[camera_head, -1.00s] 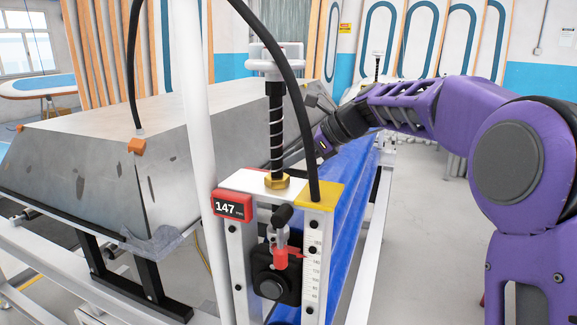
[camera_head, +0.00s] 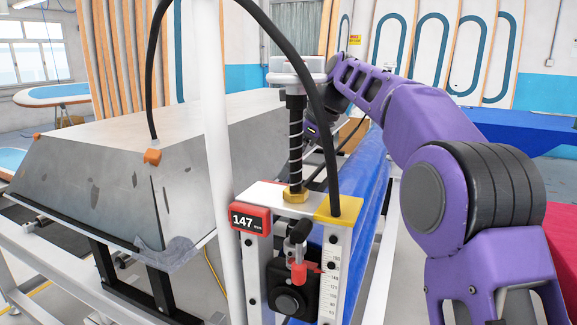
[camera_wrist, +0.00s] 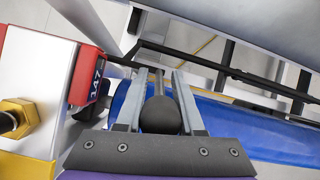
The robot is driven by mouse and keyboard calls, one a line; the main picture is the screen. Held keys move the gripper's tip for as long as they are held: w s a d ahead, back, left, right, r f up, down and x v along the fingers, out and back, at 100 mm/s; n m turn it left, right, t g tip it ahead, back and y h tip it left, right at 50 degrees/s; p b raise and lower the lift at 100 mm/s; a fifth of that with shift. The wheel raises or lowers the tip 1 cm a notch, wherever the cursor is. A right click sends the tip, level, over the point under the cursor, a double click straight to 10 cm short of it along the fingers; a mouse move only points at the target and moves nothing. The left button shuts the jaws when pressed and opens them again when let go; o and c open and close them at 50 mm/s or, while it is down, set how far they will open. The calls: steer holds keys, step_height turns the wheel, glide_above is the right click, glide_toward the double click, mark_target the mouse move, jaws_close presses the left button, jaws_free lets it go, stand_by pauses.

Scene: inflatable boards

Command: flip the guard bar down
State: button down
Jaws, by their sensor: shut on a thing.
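In the wrist view, my gripper (camera_wrist: 158,82) has its two grey fingers closed on either side of a black ball knob (camera_wrist: 160,115) with a short rod running away from it. The knob and rod look like the handle of the guard bar. A thin dark bar (camera_wrist: 225,72) crosses behind the fingertips, above the blue surface; I cannot tell how it joins the rod. In the head view, my fingers and the knob are hidden behind the spring-wrapped spindle and black hose.
A red display (camera_head: 250,219) reading 147 sits on the white post frame beside a brass nut (camera_head: 296,195). The black hose (camera_head: 327,120) arches close to my arm. A long grey block (camera_head: 110,185) lies left, and a blue roller (camera_head: 365,180) runs behind the frame.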

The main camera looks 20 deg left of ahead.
steer(key=c, duration=0.5)
jaws_free()
steer(key=shift+c, duration=0.2)
steer(key=shift+v, duration=3.75)
steer(key=shift+d, duration=0.1)
